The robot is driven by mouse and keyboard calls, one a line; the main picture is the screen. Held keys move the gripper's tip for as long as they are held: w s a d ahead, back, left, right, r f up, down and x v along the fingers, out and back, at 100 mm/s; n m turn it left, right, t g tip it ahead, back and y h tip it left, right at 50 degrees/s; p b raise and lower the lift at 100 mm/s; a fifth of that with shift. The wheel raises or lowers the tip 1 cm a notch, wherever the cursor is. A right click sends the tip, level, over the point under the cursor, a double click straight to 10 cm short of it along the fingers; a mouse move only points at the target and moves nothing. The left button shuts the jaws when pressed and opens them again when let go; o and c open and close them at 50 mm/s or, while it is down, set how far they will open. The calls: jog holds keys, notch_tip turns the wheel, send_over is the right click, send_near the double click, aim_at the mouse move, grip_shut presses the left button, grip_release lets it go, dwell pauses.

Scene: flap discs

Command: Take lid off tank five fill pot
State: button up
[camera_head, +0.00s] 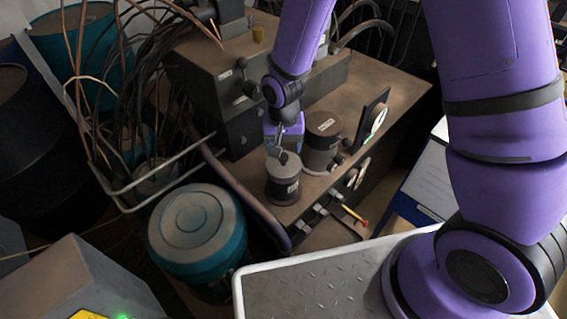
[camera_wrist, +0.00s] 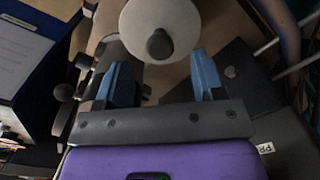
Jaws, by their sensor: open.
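A short dark cylindrical pot (camera_head: 283,188) with a label stands near the front edge of the brown machine top in the head view. Its pale grey round lid (camera_head: 275,168) is on, with a dark knob (camera_head: 284,157) on top. The lid (camera_wrist: 180,22) and its knob (camera_wrist: 159,44) also show in the wrist view, just beyond my fingertips. My gripper (camera_wrist: 160,70) is open and empty, its two blue fingers apart. In the head view my gripper (camera_head: 284,132) is just behind and above the lid, partly hidden by my wrist. I cannot read the label.
A second, darker labelled cylinder (camera_head: 322,142) stands close behind and right of the pot. A thick hose (camera_head: 235,185) runs to the left, beside a teal drum (camera_head: 197,225). Cables hang at the upper left.

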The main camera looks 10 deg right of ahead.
aim_at(284, 155)
jog(key=shift+f, duration=2.25)
jog(key=shift+c, duration=0.3)
jog(key=c, duration=1)
